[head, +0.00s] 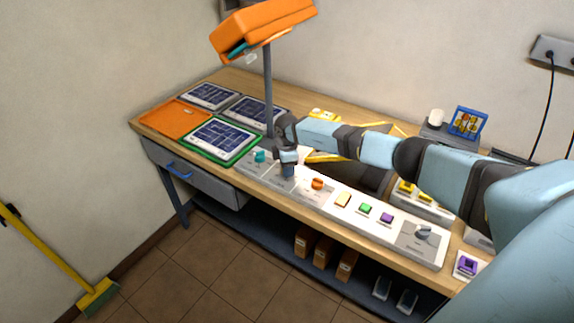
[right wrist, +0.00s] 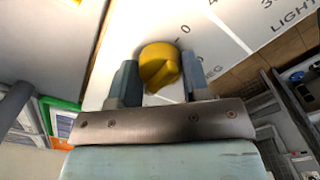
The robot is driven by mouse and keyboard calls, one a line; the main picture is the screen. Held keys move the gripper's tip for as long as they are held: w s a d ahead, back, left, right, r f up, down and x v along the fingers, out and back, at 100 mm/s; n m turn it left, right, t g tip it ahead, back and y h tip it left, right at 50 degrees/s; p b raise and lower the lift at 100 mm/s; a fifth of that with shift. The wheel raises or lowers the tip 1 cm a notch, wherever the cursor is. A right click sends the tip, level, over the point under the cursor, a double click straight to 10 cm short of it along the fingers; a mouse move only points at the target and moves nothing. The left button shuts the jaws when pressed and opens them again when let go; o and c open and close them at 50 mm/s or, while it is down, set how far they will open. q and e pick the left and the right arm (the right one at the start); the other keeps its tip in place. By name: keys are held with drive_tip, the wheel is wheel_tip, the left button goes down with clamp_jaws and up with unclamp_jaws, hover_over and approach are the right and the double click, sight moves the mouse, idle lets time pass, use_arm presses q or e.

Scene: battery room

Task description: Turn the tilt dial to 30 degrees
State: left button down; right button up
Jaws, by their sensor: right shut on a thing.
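A yellow dial (right wrist: 158,66) sits on the white control panel (right wrist: 215,40) in the right wrist view. My right gripper (right wrist: 161,80) is shut on this dial, one finger on each side. Partial lettering ending in "EG" and a "0" show beside it, so it seems to be the tilt dial; its exact setting cannot be read. In the head view my right gripper (head: 287,169) reaches down onto the panel between a teal knob (head: 260,156) and an orange knob (head: 318,183), and it hides the yellow dial. My left gripper is not in view.
An orange lamp head (head: 262,27) on a grey post stands behind the panel. Solar panels (head: 220,138) and an orange tray (head: 175,119) lie at left. Coloured buttons (head: 365,208) and a grey knob (head: 422,232) continue rightward along the panel.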

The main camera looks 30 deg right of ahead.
idle(0.3)
drive_tip(key=o, duration=0.9)
wheel_tip(320, 180, up, 14)
drive_tip(key=shift+f+b, duration=0.1)
drive_tip(key=shift+b, duration=0.7)
